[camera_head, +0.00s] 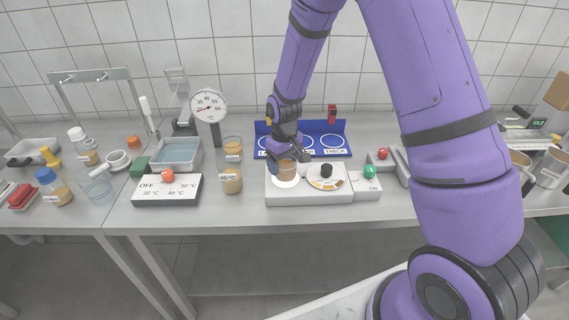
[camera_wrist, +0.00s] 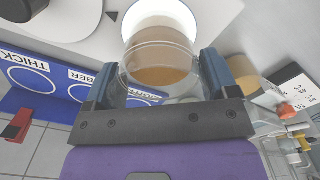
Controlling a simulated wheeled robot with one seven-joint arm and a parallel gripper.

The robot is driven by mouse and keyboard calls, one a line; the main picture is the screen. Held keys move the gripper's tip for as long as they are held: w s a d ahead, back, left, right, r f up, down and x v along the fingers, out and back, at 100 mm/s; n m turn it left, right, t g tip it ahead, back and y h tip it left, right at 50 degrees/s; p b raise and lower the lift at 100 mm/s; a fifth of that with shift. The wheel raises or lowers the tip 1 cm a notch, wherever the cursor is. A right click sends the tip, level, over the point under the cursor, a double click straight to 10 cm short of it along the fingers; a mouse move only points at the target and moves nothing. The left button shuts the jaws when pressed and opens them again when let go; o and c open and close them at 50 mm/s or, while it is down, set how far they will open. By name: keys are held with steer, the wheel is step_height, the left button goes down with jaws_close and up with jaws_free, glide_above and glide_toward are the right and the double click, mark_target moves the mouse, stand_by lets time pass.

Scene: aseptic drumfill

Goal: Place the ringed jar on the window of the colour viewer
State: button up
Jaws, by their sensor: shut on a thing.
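My gripper (camera_head: 286,160) is shut on a clear glass jar (camera_head: 287,172) of tan liquid. In the wrist view my gripper's fingers (camera_wrist: 162,80) stand on both sides of the jar (camera_wrist: 160,62), which looks upright. The colour viewer (camera_head: 300,197) is a pale box on the bench. Its bright round window (camera_head: 283,184) lies under the jar, and the window (camera_wrist: 160,9) also shows beyond the jar in the wrist view. I cannot tell whether the jar's base touches the window. A colour dial (camera_head: 325,184) with a black knob is right of the window.
A blue board (camera_head: 335,142) with labelled circles stands behind the viewer. Two other tan jars (camera_head: 233,148) (camera_head: 231,182) stand to the left, near a dial thermometer (camera_head: 208,105) and a temperature control box (camera_head: 167,192). A green button (camera_head: 370,171) is at the viewer's right.

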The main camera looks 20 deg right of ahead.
steer(key=shift+f, duration=0.35)
steer(key=shift+f, duration=0.1)
steer(key=o, duration=1)
steer(key=s+d+r+m+t, duration=0.1)
steer(key=s+r, duration=0.2)
steer(key=r, duration=0.8)
steer(key=s+d+r, duration=0.2)
steer(key=s+r, duration=0.1)
steer(key=r, duration=0.9)
steer(key=s+d+r+m+t, duration=0.1)
steer(key=s+r, duration=0.3)
steer(key=s, duration=0.4)
steer(key=s+d+r+m+t, duration=0.1)
steer(key=s+r, duration=0.3)
steer(key=s, duration=0.4)
steer(key=s+d+r+m+t, duration=0.1)
steer(key=s+d+r+t, duration=0.1)
steer(key=s+r, duration=0.2)
steer(key=shift+s+r, duration=0.15)
steer(key=shift+s, duration=0.8)
steer(key=shift+s+r, duration=0.15)
steer(key=shift+s, duration=0.8)
